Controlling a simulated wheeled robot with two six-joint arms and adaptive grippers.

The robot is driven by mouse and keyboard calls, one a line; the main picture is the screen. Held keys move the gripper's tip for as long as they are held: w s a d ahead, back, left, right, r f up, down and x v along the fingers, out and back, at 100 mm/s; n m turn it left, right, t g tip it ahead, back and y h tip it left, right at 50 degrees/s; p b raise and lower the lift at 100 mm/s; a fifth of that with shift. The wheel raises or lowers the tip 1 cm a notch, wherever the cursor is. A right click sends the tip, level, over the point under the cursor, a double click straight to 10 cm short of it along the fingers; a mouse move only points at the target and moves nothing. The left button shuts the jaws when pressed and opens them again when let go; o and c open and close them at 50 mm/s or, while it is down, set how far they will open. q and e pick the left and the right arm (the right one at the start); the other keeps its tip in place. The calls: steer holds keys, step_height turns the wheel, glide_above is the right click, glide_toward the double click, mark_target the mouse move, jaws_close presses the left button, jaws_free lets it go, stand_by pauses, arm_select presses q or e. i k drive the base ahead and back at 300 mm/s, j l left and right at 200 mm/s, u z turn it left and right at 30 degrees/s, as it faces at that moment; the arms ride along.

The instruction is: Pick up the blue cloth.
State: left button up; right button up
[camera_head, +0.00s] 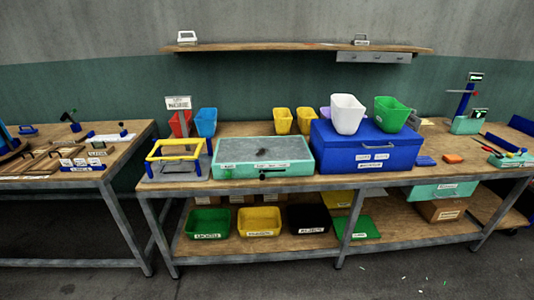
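A small flat blue item (425,161) lies on the workbench just right of the large blue box; it may be the blue cloth, but it is too small to tell for sure. Neither of my grippers shows in the head view, so I cannot see whether they hold anything.
The blue box (343,154) carries a white bin (346,113) and a green bin (391,113). A teal case (232,171) stands left of it. An orange item (453,158) lies right of the blue item. The floor in front is mostly clear.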

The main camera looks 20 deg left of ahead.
mark_target(421, 161)
steer(key=i+l+u, duration=0.1)
steer(key=i+l, duration=0.2)
steer(key=i+l+u, duration=0.1)
steer(key=i+l, duration=0.25)
steer(key=i+l+u, duration=0.15)
steer(key=i+l, duration=0.15)
steer(key=i+l+u, duration=0.1)
steer(key=i+l, duration=0.2)
steer(key=l, duration=0.2)
steer(key=i+l+u, duration=0.1)
steer(key=i+l, duration=0.15)
steer(key=l, duration=0.15)
steer(key=i+l+u, duration=0.1)
steer(key=i+l, duration=0.15)
steer(key=l, duration=0.2)
steer(key=i+l+u, duration=0.1)
steer(key=i+l, duration=0.15)
steer(key=l, duration=0.25)
steer(key=i+l+u, duration=0.15)
steer(key=l, duration=0.3)
steer(key=i, duration=0.05)
